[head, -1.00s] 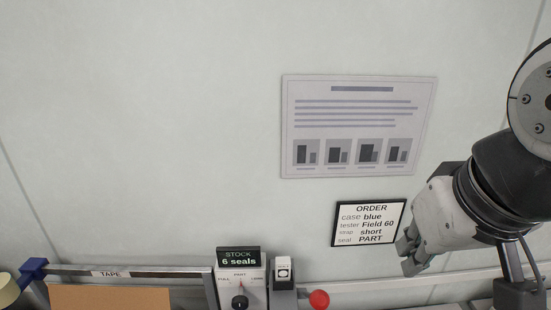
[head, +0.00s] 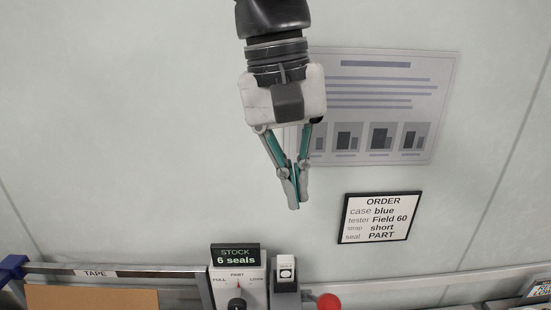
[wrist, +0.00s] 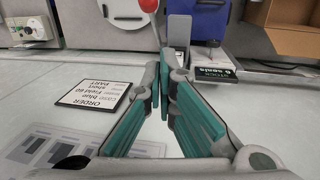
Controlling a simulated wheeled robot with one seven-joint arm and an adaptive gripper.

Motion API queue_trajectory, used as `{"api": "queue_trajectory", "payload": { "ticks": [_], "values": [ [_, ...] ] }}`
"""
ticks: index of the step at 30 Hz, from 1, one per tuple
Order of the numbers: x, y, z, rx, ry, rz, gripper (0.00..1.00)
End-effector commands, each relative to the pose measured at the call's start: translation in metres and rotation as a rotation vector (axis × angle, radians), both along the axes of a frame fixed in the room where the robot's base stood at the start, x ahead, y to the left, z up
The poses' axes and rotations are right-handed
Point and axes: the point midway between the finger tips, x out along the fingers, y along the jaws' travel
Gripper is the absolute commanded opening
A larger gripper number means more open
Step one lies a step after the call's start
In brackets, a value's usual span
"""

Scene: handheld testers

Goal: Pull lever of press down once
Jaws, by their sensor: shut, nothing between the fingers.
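The press (head: 285,284) is a narrow grey unit at the bottom of the head view. Its lever ends in a red ball (head: 328,301), just right of the press and cut by the frame's lower edge. In the wrist view the red ball (wrist: 148,5) is at the top edge, left of the press (wrist: 178,32). My gripper (head: 295,206) is shut and empty, pointing down in front of the wall, above the press and lever. It touches neither. Its fingers (wrist: 165,72) fill the middle of the wrist view. The lever's lower part is hidden.
A dial box (head: 238,284) with a stock sign (head: 236,255) stands left of the press, its pointer at PART. An order card (head: 380,217) and a poster (head: 440,105) are on the wall. A cardboard box (head: 90,299) is at lower left. A rail (head: 400,281) runs along the wall.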

Motion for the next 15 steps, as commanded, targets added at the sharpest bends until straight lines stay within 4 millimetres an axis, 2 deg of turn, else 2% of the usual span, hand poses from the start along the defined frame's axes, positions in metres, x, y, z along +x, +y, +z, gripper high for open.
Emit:
{"api": "queue_trajectory", "payload": {
  "ticks": [8, 11, 15],
  "values": [
    [0.0, 0.0, -0.001, 0.0, 0.0, 0.0, 0.0],
    [-0.001, -0.002, -0.008, 0.0, 0.0, 0.0, 0.0],
    [-0.002, -0.005, -0.027, -0.001, 0.003, 0.0, 0.0]
  ]
}}
